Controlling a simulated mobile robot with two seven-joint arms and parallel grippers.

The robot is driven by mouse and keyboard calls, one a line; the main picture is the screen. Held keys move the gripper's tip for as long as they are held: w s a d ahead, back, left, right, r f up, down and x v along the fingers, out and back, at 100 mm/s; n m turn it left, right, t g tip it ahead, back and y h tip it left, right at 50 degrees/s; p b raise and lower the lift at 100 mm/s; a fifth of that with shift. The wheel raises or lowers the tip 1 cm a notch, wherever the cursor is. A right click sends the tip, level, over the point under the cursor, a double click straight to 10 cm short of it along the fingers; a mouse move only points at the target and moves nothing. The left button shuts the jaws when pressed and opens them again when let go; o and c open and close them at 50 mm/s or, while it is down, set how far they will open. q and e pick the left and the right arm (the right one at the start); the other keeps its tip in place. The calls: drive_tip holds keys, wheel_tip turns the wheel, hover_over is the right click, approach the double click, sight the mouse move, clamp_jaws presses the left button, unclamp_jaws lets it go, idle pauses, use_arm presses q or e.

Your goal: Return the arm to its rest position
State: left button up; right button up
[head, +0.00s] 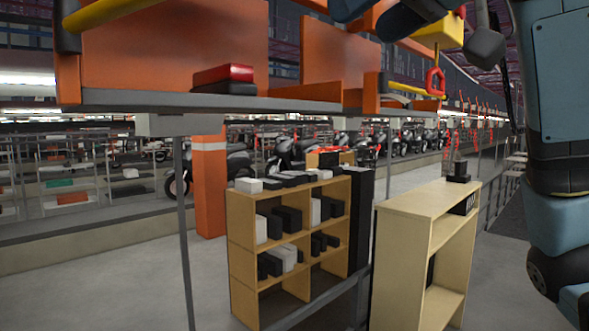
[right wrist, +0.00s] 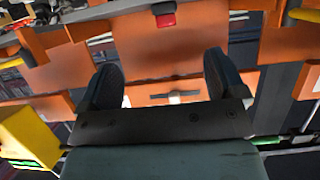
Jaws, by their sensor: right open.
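My right arm (head: 562,150) fills the right edge of the head view, and more dark blue parts of it reach in along the top edge. In the right wrist view my right gripper (right wrist: 164,75) has its two dark fingers wide apart with nothing between them. Its fingers point toward the orange panels (right wrist: 165,45) of the conveyor. I cannot make out its fingertips clearly in the head view. My left gripper is in neither view.
The orange-panelled conveyor (head: 170,45) crosses the top, with a red and black box (head: 224,78) on it. Yellow parts hang near my arm. A pale shelf (head: 400,270) and a wooden shelf of boxes (head: 242,255) stand below. Grey floor (head: 110,270) is clear at left.

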drive_tip(key=w+f+m, duration=0.3)
drive_tip(key=w+f, duration=1.1)
drive_tip(key=f, duration=0.4)
drive_tip(key=w+d+f+m+t+h, duration=0.1)
drive_tip(key=w+d+f+m, duration=0.1)
drive_tip(key=f, duration=1.4)
drive_tip(key=w+d+f+m+t, duration=0.1)
drive_tip(key=w+d+f, duration=0.1)
drive_tip(key=f, duration=1.4)
drive_tip(key=s+d+f+m+h, duration=0.1)
drive_tip(key=s+f, duration=0.2)
drive_tip(key=f, duration=0.5)
drive_tip(key=s+d+f+h, duration=0.1)
drive_tip(key=s+d+f, duration=0.15)
drive_tip(key=f, duration=0.45)
drive_tip(key=s+d+f+h, duration=0.1)
drive_tip(key=s+d+f, duration=0.1)
drive_tip(key=s+f, duration=0.9)
drive_tip(key=s+d+f+n+h, duration=0.1)
drive_tip(key=s+d+f+h, duration=0.1)
drive_tip(key=s+f, duration=0.9)
drive_tip(key=s, duration=0.6)
drive_tip(key=shift+f, duration=0.35)
